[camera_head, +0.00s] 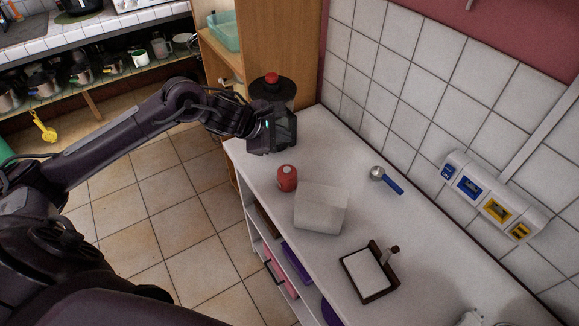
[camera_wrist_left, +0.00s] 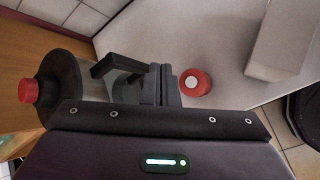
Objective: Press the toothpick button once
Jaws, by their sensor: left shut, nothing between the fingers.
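A clear jar with a black lid and a red button (camera_head: 272,79) on top stands at the far left end of the white counter. In the left wrist view its red button (camera_wrist_left: 27,90) and black lid (camera_wrist_left: 60,83) show at the left. My left gripper (camera_head: 283,133) is in front of the jar, below its lid, and hides much of its body. In the left wrist view the fingers (camera_wrist_left: 163,84) are shut and empty, to the right of the lid. They look close to the jar; I cannot tell if they touch it. My right gripper is not in view.
A small red container (camera_head: 287,178) and a pale block (camera_head: 320,208) stand nearer on the counter. A blue-handled scoop (camera_head: 385,179) and a dark tray (camera_head: 369,273) lie farther right. A wooden cabinet (camera_head: 277,42) rises behind the jar. Outlets (camera_head: 492,197) are on the tiled wall.

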